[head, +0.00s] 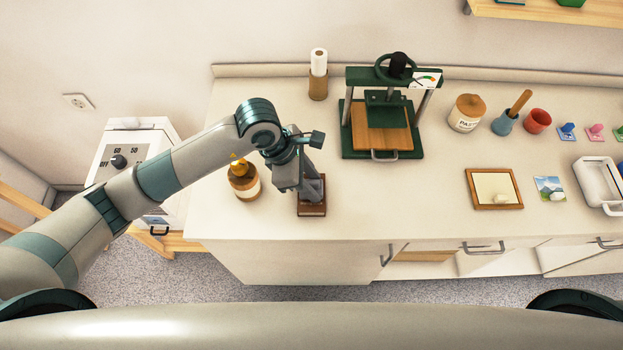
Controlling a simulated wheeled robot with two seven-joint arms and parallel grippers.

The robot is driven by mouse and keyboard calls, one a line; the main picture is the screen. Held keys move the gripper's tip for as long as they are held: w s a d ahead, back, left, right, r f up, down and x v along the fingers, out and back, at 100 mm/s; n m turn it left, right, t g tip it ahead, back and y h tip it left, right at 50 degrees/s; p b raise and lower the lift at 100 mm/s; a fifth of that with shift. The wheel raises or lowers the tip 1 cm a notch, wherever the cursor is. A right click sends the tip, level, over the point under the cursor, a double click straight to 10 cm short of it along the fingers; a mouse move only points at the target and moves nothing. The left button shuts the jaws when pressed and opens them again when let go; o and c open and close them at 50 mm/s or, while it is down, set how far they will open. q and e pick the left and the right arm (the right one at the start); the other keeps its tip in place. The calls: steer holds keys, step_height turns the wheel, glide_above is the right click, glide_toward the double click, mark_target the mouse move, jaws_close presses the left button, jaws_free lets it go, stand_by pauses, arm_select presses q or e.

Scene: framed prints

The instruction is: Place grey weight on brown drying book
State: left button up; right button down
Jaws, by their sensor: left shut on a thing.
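The brown drying book (312,210) lies near the front edge of the counter, left of centre. My left gripper (312,190) points down right over it and is shut on the grey weight. The weight is hard to tell apart from the grey fingers, and they cover much of the book's top. I cannot tell whether the weight touches the book. My right gripper is not in view.
A brown-and-cream bottle (245,184) stands close left of the book. A green press (382,125) stands behind to the right. A wooden frame (494,190) lies farther right. The counter (400,205) between book and frame is clear.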

arm_select(q)
steer(key=o, duration=1)
steer(key=shift+f, duration=0.15)
steer(key=shift+c, duration=0.2)
steer(key=o, duration=0.4)
steer(key=shift+r, duration=0.2)
steer(key=shift+a+r+b, duration=0.2)
steer(key=shift+r+b, duration=0.2)
steer(key=b+v, duration=0.4)
steer(key=v, duration=0.7)
